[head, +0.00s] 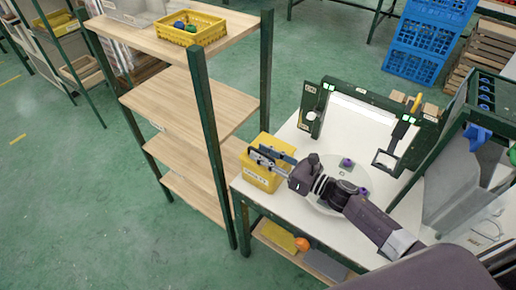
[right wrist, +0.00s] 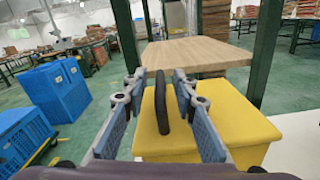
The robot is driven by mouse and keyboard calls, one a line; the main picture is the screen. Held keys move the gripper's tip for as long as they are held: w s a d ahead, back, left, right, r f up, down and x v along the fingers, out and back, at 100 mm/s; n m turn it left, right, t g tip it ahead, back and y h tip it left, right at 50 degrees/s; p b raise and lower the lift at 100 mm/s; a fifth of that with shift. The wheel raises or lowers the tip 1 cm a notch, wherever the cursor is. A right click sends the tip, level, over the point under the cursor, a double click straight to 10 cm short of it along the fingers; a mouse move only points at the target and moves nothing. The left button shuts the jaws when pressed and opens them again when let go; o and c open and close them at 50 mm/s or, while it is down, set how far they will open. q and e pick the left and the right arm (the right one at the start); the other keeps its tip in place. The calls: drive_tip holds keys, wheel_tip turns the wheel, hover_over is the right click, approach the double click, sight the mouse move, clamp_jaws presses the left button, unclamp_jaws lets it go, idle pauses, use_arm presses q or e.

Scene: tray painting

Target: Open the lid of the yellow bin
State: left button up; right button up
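The yellow bin (head: 262,179) stands on the left corner of the white table, with a label on its front. Its yellow lid (right wrist: 235,118) looks closed. A dark upright handle (right wrist: 161,102) shows in the right wrist view. My right gripper (head: 262,155) is at the top of the bin, and its fingers hide part of the lid. In the right wrist view, the gripper (right wrist: 156,90) is open. The handle is between its two blue-padded fingers, with visible gaps on both sides. My left gripper is not in view.
A wooden shelf with green posts (head: 213,140) stands close left of the bin, with a yellow basket (head: 203,32) on top. A dark frame (head: 375,103) stands at the table's back. A round plate (head: 330,203) lies under my right arm. Blue crates (head: 415,45) are farther back.

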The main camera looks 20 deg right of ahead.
drive_tip(key=shift+x, duration=0.95)
drive_tip(key=shift+c, duration=0.3)
clamp_jaws()
